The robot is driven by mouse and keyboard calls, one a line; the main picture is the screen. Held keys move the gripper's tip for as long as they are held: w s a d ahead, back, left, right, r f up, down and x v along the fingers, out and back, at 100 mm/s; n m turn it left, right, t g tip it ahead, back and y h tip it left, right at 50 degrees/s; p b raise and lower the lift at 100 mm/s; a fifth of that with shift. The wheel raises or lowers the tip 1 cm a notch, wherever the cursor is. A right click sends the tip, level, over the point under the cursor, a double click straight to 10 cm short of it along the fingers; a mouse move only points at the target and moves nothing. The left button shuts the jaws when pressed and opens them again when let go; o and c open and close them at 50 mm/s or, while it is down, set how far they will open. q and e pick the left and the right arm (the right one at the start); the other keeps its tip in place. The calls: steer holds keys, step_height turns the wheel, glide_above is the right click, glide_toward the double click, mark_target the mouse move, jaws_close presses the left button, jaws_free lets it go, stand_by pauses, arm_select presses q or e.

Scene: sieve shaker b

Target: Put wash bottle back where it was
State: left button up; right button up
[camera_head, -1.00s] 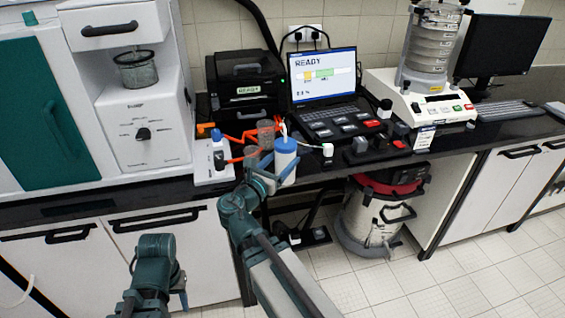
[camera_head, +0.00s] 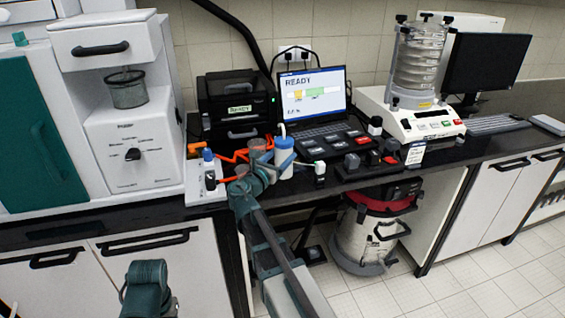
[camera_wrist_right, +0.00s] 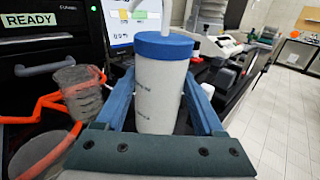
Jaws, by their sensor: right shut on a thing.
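The wash bottle (camera_head: 284,159) is white with a blue cap and a pale spout. My right gripper (camera_head: 272,164) is shut on it, one finger on each side. In the right wrist view the bottle (camera_wrist_right: 161,98) stands upright between the blue fingers (camera_wrist_right: 160,80). It is over the front part of the dark bench (camera_head: 345,187), left of the small dark blocks. I cannot tell whether its base touches the bench. My left gripper is not in view; only part of my left arm shows at the bottom left.
Orange holders with mesh cups (camera_wrist_right: 75,90) are close to the left of the bottle. The laptop (camera_head: 312,95) and black printer (camera_head: 236,105) stand behind. A blue-capped small bottle (camera_head: 208,170) is further left. The sieve shaker (camera_head: 415,115) stands to the right.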

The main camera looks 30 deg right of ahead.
mark_target(283, 160)
steer(key=shift+w+d, duration=0.25)
steer(key=shift+w, duration=0.1)
steer(key=shift+w+d+f+b, duration=0.55)
steer(key=shift+w+d+f, duration=0.05)
steer(key=shift+w, duration=0.25)
step_height(283, 160, down, 3)
steer(key=b, duration=0.2)
steer(key=shift+s+r+b, duration=0.15)
steer(key=shift+r+b, duration=0.05)
steer(key=shift+b, duration=0.1)
steer(key=shift+f, duration=0.2)
steer(key=o, duration=0.8)
steer(key=shift+o, duration=0.2)
steer(key=shift+r, duration=0.1)
steer(key=shift+r, duration=0.25)
steer(key=v, duration=1.2)
steer(key=shift+f, duration=0.15)
